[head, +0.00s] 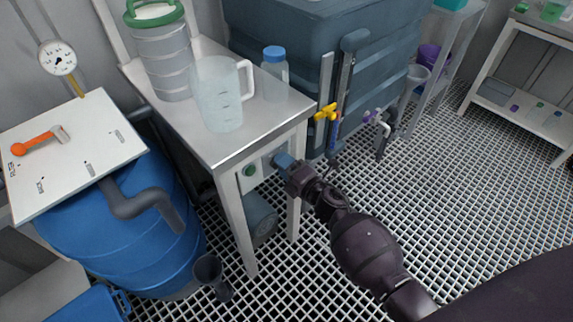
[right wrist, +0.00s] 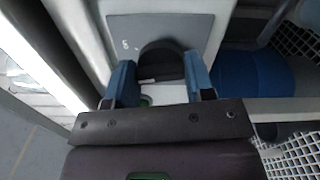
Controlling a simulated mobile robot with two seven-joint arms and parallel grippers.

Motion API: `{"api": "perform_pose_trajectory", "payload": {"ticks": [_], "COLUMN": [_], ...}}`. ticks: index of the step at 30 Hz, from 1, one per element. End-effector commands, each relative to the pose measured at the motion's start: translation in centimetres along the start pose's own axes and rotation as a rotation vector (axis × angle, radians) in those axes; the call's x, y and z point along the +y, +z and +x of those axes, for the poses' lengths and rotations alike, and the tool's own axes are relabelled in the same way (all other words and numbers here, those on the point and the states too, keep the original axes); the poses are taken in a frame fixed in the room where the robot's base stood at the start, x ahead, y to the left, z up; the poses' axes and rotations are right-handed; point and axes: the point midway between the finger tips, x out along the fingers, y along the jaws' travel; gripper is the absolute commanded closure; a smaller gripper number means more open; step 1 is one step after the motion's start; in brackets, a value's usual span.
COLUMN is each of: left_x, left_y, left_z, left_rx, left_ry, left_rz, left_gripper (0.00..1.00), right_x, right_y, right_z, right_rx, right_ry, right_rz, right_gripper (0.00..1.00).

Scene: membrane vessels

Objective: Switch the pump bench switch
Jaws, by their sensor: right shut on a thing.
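The pump bench (head: 215,140) is a white-legged table with a grey top, with a switch panel (head: 264,168) under its front edge. A green round button (head: 249,171) shows on the panel's left. My right gripper (head: 285,161) reaches the panel's right part and hides the switch there in the head view. In the right wrist view a dark rounded switch knob (right wrist: 160,56) stands out from a grey plate (right wrist: 196,27). The blue fingers of my right gripper (right wrist: 160,78) lie on either side of the knob, shut on it. My left gripper is not in view.
A clear jug (head: 222,95), a blue-capped bottle (head: 274,65) and a ribbed vessel (head: 165,60) stand on the bench. A blue barrel (head: 120,235) is at the left. A yellow valve handle (head: 325,112) is close above my right gripper. The grated floor (head: 450,150) at the right is clear.

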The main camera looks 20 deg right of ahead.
Motion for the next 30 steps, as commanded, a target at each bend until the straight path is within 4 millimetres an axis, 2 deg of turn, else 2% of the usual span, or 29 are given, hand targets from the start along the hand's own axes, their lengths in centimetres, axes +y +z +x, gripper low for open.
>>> {"api": "perform_pose_trajectory", "payload": {"ticks": [1,15,24,30], "left_x": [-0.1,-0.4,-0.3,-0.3], "left_y": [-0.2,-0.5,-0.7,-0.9], "left_z": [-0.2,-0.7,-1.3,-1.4], "left_rx": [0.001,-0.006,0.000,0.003], "left_ry": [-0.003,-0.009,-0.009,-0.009], "left_rz": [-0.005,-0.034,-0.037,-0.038], "left_gripper": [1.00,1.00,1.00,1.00], "right_x": [0.5,0.2,0.0,-0.1], "right_y": [0.2,0.1,0.0,-0.1], "right_z": [0.1,0.0,0.0,0.0], "right_rx": [0.000,0.000,0.001,0.001], "right_ry": [0.004,0.002,0.001,0.001], "right_rz": [0.042,0.465,0.639,0.696], "right_gripper": [0.75,0.75,0.75,0.75]}}
